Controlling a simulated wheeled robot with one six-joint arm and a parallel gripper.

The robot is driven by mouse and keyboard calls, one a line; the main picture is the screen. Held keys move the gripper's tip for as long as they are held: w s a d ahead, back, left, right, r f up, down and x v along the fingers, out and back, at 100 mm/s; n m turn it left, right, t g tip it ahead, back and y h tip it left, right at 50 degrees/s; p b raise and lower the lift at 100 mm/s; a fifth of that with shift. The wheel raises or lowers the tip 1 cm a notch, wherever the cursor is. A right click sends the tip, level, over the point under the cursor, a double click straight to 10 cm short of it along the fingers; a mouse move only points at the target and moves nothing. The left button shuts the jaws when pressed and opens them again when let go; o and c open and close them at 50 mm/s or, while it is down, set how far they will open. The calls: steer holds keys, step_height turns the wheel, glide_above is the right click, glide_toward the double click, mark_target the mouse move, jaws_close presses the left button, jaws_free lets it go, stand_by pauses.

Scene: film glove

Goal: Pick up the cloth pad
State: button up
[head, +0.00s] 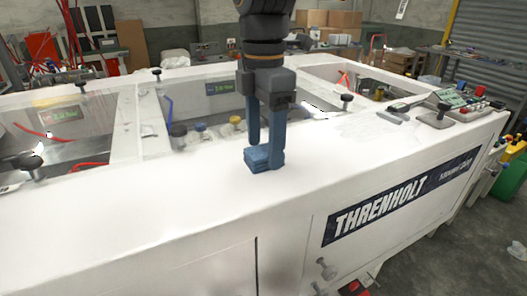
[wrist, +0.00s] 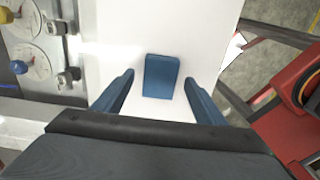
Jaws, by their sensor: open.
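The cloth pad (head: 258,159) is a small blue folded block lying on the white top of the machine. In the wrist view the cloth pad (wrist: 161,76) lies flat, ahead of and between the fingertips, with white surface showing on both sides. My gripper (head: 264,153) points down at the pad in the head view, and one finger overlaps the pad's right side there. In the wrist view my gripper (wrist: 158,80) is open, with one blue finger to each side and nothing held. I cannot tell whether a finger touches the pad.
The white machine top (head: 160,205) is clear around the pad. Behind it are recessed bays with knobs (head: 237,122) and clear covers. A grey handled clamp (head: 437,115) and a control panel (head: 480,106) stand to the right. The wrist view shows a red object (wrist: 285,115) beyond the edge.

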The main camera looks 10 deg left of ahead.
mark_target(264, 151)
steer(key=shift+f, duration=0.25)
steer(key=c, duration=1.1)
step_height(264, 151, up, 10)
steer(key=b, duration=0.2)
steer(key=shift+b, duration=0.3)
steer(key=o, duration=0.3)
steer(key=shift+c, duration=1.2)
steer(key=shift+f, duration=0.1)
